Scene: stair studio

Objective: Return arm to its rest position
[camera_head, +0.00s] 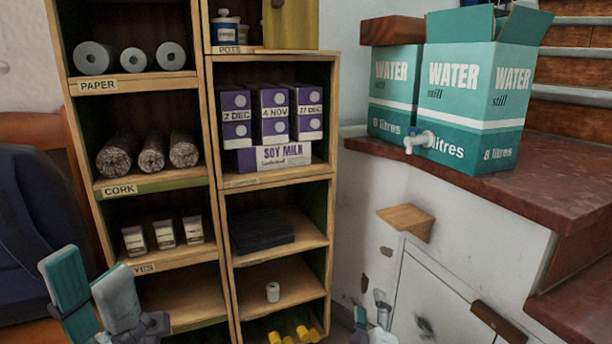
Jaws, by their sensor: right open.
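My left gripper (90,285) is at the lower left, in front of the lower shelves. Its teal finger and grey finger stand apart with nothing visible between them. Most of both arms lies outside the view.
Water boxes (455,95) stand on a red-brown ledge (440,178). A small wooden bracket (405,219) juts from the wall.

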